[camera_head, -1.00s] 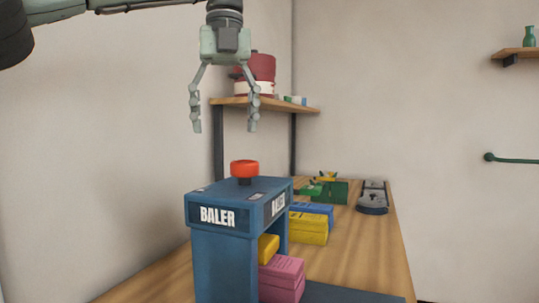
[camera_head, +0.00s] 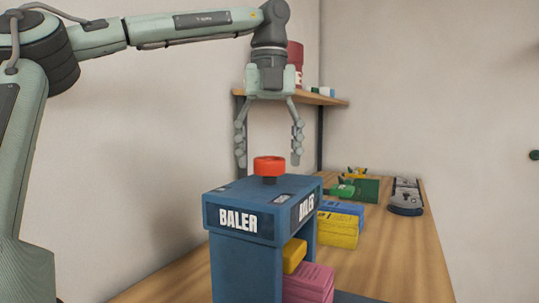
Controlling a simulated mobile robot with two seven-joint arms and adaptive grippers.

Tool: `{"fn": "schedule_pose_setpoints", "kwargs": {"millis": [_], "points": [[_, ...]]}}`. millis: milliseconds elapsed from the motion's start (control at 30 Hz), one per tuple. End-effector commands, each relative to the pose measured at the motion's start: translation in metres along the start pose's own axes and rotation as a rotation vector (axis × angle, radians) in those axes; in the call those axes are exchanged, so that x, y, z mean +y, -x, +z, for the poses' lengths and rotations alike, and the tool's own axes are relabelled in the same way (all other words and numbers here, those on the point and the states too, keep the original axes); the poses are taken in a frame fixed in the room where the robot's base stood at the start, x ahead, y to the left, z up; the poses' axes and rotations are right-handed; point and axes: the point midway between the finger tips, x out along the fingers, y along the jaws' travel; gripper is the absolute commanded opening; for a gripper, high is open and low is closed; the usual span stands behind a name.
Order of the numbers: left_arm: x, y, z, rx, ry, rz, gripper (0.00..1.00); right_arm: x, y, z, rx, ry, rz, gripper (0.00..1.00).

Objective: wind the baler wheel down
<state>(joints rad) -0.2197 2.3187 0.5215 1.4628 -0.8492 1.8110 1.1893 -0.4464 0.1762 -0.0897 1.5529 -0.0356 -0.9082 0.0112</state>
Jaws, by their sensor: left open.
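The blue baler (camera_head: 245,262) stands on the wooden bench, with a white "BALER" label on its front and side. Its red wheel (camera_head: 269,163) sits on a short dark stem on top. My left gripper (camera_head: 268,162) points straight down with its fingers spread open, one to each side of the wheel in the picture. The fingertips are about level with the wheel in this view, and I see no contact. Inside the baler are a yellow block (camera_head: 294,255) and a pink bundle (camera_head: 309,283). My right gripper is not in view.
Behind the baler on the bench (camera_head: 395,262) are yellow (camera_head: 338,230) and blue (camera_head: 343,207) bundles, a green item (camera_head: 365,189) and a dark grey device (camera_head: 405,198). A wall shelf (camera_head: 320,98) holding a red canister (camera_head: 296,60) is behind the gripper.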

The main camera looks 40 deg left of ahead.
Motion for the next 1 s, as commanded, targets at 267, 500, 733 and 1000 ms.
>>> {"fn": "schedule_pose_setpoints", "kwargs": {"millis": [267,500,733,1000], "points": [[-0.0001,-0.0035,-0.0002,0.000,0.000,0.000,0.70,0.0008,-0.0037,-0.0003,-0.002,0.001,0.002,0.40],[-0.0001,-0.0033,-0.0002,0.000,0.000,0.000,0.44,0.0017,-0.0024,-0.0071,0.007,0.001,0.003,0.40],[0.0000,-0.0032,-0.0002,0.000,0.000,0.000,0.20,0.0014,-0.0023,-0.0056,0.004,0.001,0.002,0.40],[0.0001,-0.0029,-0.0001,-0.001,-0.038,0.001,0.20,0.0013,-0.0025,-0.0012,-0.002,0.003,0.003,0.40]]}}
